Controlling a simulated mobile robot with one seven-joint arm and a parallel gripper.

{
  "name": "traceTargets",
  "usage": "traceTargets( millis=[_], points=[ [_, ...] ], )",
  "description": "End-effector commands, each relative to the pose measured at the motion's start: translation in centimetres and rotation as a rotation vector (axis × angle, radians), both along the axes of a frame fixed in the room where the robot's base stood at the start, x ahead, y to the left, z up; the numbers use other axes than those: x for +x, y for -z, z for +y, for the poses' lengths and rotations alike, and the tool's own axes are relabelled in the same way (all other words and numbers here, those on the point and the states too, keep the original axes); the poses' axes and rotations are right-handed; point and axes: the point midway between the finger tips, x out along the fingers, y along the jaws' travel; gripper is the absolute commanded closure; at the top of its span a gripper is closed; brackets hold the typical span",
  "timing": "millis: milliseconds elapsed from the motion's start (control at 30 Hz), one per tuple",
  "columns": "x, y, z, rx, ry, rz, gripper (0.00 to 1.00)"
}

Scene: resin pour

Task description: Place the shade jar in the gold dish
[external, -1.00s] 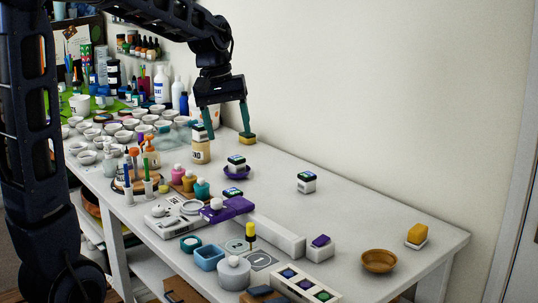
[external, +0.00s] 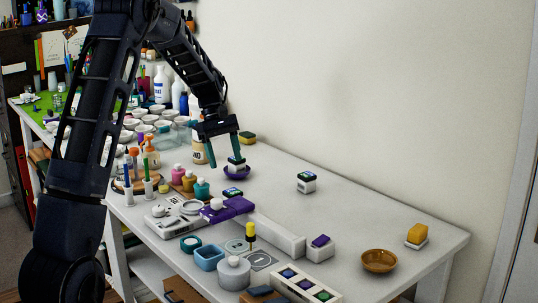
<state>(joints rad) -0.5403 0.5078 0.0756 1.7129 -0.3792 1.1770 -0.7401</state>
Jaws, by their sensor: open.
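A small white jar with a dark, teal-marked lid, apparently a shade jar (external: 237,166), sits in a small purple dish (external: 236,174) toward the back of the table. A similar jar (external: 306,187) stands on bare table to its right. The frames do not settle which one is meant. My gripper (external: 224,163) is open and points down at the jar in the purple dish. Its right finger overlaps the jar's lid in the picture; contact cannot be told. The gold dish (external: 379,262), round, amber-brown and apparently empty, stands near the front right of the table.
A white block with a purple top (external: 320,248), a long white bar (external: 276,237) and a swatch tray (external: 305,285) lie left of the gold dish. A yellow block on a white holder (external: 417,236) is to its right. Bottles and cups crowd the left. The table's right-hand middle is clear.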

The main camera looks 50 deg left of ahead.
Motion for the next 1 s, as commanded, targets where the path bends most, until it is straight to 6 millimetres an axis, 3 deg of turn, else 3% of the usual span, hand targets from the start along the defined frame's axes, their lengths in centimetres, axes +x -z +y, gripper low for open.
traceTargets(
  millis=[167,500,767,1000],
  points=[
    [0.2,1.3,0.8,-0.01,-0.026,0.013,0.35],
    [0.2,5.4,-0.9,-0.01,-0.027,0.013,0.35],
    [0.2,6.5,-1.5,-0.01,-0.026,0.012,0.35],
    [-0.1,8.9,-2.9,-0.011,-0.026,0.013,0.35]
  ],
)
